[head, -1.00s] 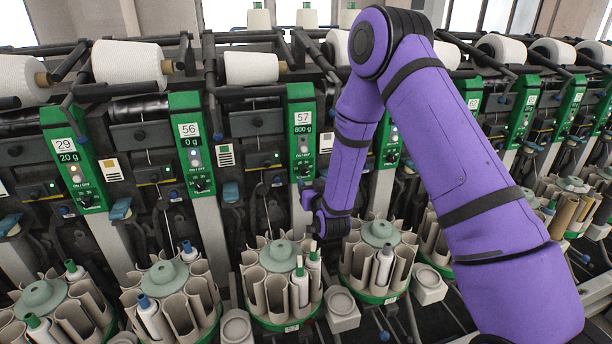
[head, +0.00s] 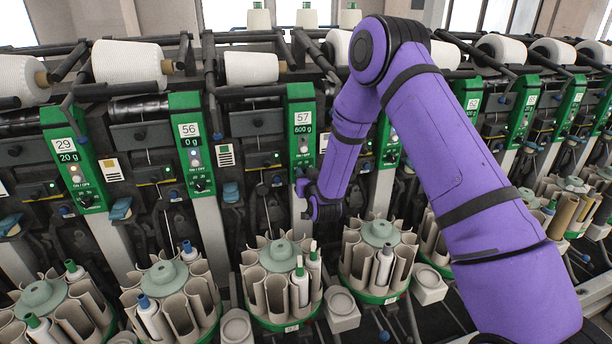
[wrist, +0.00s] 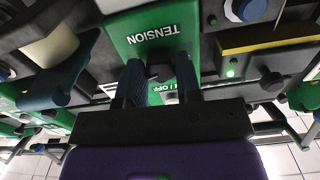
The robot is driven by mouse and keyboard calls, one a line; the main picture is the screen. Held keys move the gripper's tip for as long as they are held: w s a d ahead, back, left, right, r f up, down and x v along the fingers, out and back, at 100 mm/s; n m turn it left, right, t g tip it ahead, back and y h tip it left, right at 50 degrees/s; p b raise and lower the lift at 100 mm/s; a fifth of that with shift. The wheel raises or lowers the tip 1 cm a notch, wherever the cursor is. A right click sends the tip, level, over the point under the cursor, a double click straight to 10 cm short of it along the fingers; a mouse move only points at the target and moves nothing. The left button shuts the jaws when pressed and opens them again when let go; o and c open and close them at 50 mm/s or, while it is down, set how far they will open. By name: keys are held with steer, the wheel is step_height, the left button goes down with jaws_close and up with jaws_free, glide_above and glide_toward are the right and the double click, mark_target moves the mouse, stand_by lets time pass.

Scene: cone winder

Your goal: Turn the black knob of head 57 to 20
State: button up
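The green panel of head 57 (head: 302,130) shows "57" and "600 g" in the head view. Its black knob is hidden there behind my gripper (head: 304,187). In the wrist view the same green panel (wrist: 150,36) carries the word TENSION, upside down. The black knob (wrist: 159,73) shows as a dark shape between the two dark fingers of my gripper (wrist: 161,72), one finger on each side. Whether the fingers touch the knob is not clear. The knob's pointer and scale cannot be read.
The panel of head 56 (head: 189,140) stands left of head 57, showing "0 g". A round bobbin magazine (head: 281,285) sits below head 57. In the wrist view a yellow-edged block (wrist: 262,45) and a grey-blue lever (wrist: 62,85) flank the panel.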

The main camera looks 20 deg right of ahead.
steer(key=shift+n, duration=0.4)
steer(key=n, duration=1.8)
steer(key=shift+n, duration=0.4)
stand_by(0.4)
steer(key=o, duration=0.9)
steer(key=s, duration=1.1)
